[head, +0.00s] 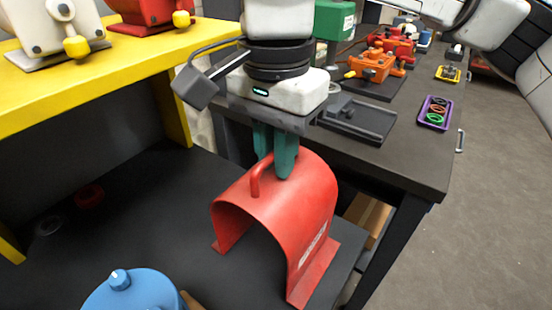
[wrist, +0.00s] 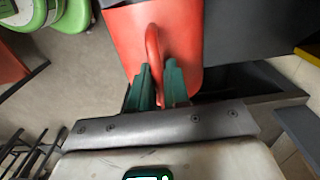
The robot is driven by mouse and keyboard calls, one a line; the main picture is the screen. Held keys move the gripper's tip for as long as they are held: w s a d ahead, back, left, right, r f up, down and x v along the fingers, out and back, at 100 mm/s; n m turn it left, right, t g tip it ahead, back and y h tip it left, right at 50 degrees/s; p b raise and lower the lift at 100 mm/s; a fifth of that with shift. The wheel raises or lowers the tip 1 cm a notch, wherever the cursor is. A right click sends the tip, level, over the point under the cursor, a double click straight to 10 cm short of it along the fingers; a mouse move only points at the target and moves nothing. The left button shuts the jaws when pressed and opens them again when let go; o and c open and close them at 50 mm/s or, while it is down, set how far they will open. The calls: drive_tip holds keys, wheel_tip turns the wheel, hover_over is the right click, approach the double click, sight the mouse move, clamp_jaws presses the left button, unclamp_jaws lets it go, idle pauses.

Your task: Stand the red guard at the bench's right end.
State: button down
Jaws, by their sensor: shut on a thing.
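The red guard (head: 305,205) is an arched cover with flanged feet and a loop handle on top. In the head view it is upright, over the right end of a dark surface (head: 130,210) in the foreground. My gripper (head: 278,172) points down with its green fingers at the guard's handle and is shut on it. In the wrist view the fingers (wrist: 160,90) close around the handle (wrist: 152,50) of the red guard (wrist: 180,35). I cannot tell whether the guard's feet touch the surface.
A blue rounded part (head: 133,292) stands at the front. A yellow shelf (head: 120,75) rises at left, bearing a white and a red unit. Behind is a dark bench (head: 400,160) with a grey tray (head: 358,120), a purple tray (head: 434,113) and orange parts (head: 375,66). Open floor lies right.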

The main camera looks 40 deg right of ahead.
drive_tip(key=shift+f, duration=0.75)
drive_tip(key=c, duration=1.6)
unclamp_jaws()
drive_tip(key=shift+f, duration=0.1)
drive_tip(key=o, duration=0.5)
wheel_tip(320, 180, up, 12)
drive_tip(key=p, duration=0.1)
